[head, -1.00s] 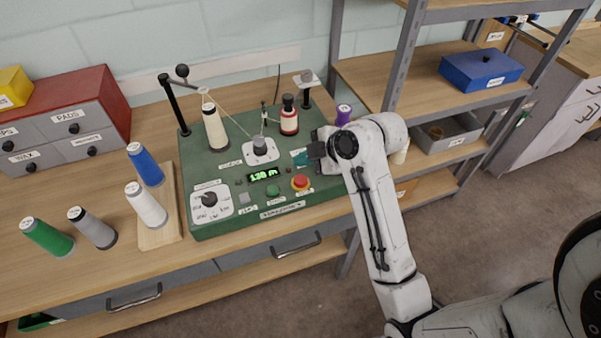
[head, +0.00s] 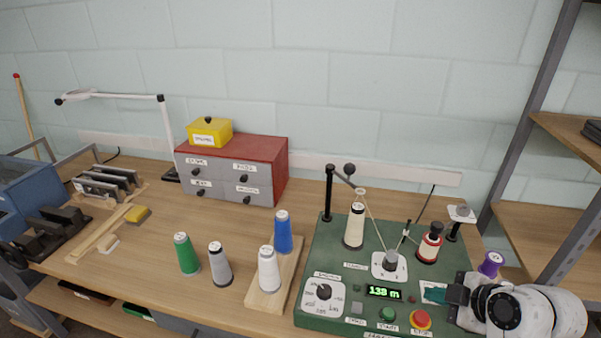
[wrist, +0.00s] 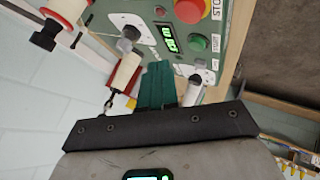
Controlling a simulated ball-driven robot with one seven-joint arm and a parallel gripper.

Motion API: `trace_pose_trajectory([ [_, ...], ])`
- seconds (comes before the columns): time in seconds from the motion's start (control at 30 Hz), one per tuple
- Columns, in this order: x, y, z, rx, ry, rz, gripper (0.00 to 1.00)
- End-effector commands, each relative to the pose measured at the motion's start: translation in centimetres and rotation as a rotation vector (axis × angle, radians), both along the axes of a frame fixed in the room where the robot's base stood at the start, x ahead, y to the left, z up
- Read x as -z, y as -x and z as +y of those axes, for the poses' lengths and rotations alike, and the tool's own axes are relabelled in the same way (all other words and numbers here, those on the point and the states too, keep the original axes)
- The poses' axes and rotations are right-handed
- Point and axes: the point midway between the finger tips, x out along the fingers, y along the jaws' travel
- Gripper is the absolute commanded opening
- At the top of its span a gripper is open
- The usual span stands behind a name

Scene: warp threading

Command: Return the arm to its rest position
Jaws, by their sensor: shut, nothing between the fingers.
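My arm (head: 540,312) enters the head view at the lower right and lies across the right side of the green winding machine (head: 312,262). My gripper (head: 434,295) has teal fingers, shut and empty, over the machine's right part near the red stop button (head: 420,319). In the wrist view the shut teal fingers (wrist: 157,85) point towards the machine panel (wrist: 232,40). I cannot tell whether the fingertips touch the panel.
A cream cone (head: 354,226) and a red-and-white spool (head: 430,243) stand on the machine. A purple spool (head: 491,264) stands close to my wrist. A shelf post (head: 530,110) rises at the right. Bare tabletop (head: 150,255) lies to the left.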

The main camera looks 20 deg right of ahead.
Motion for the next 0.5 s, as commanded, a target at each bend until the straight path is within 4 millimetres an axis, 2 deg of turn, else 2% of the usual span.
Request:
trace_pose_trajectory([
  [0.13,0.4,0.1,0.3,0.003,-0.010,0.009,0.00],
  [0.27,4.0,1.6,3.5,0.081,-0.115,0.117,0.00],
  [0.37,7.8,4.1,7.0,0.199,-0.220,0.257,0.00],
  [0.5,12.6,9.1,10.8,0.420,-0.316,0.458,0.00],
])
